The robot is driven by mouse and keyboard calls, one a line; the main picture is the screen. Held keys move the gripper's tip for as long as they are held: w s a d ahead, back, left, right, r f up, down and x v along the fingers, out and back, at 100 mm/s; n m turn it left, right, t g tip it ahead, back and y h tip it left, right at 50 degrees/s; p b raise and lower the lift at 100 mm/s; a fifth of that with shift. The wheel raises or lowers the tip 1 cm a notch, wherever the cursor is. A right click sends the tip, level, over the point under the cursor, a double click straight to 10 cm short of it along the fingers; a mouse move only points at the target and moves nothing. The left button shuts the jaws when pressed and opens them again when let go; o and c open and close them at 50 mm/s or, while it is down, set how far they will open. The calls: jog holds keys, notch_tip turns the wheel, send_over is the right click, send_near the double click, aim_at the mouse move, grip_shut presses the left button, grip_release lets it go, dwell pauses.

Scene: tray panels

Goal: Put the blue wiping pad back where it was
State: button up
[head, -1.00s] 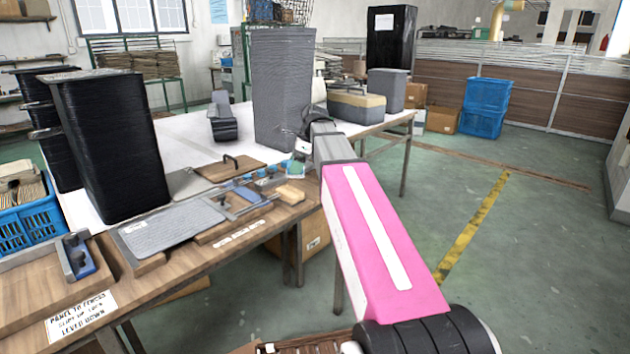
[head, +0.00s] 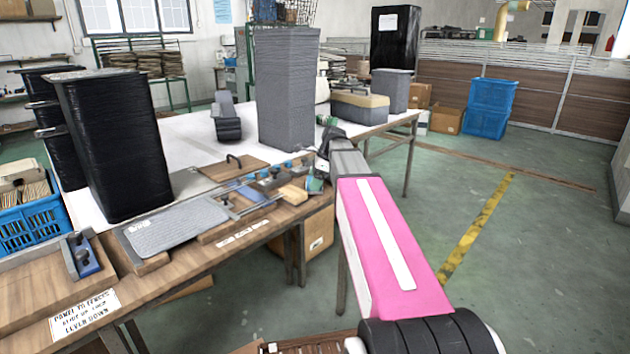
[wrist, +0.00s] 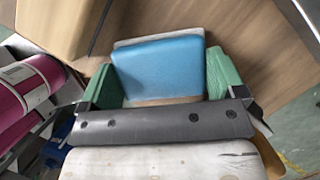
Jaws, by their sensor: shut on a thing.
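The blue wiping pad (wrist: 160,68) shows in the wrist view between the green fingers of my gripper (wrist: 162,86). The fingers close on its two sides, and a pale layer shows along its edges. Wooden surface lies behind it; I cannot tell whether the pad touches it. In the head view my gripper (head: 316,178) is at the right end of the wooden bench front (head: 215,248), beside a small wood block (head: 293,194). The pad cannot be made out clearly there.
A grey panel (head: 175,225) lies on the bench, left of a rail fixture with blue knobs (head: 270,178). A board with a handle (head: 233,165) lies behind. A tall grey stack (head: 287,90) and black stacks (head: 115,145) stand on the table. Floor right of the bench is clear.

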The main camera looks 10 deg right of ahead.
jog(key=shift+f, duration=0.1)
jog(key=o, duration=0.8)
jog(key=v, duration=1.2)
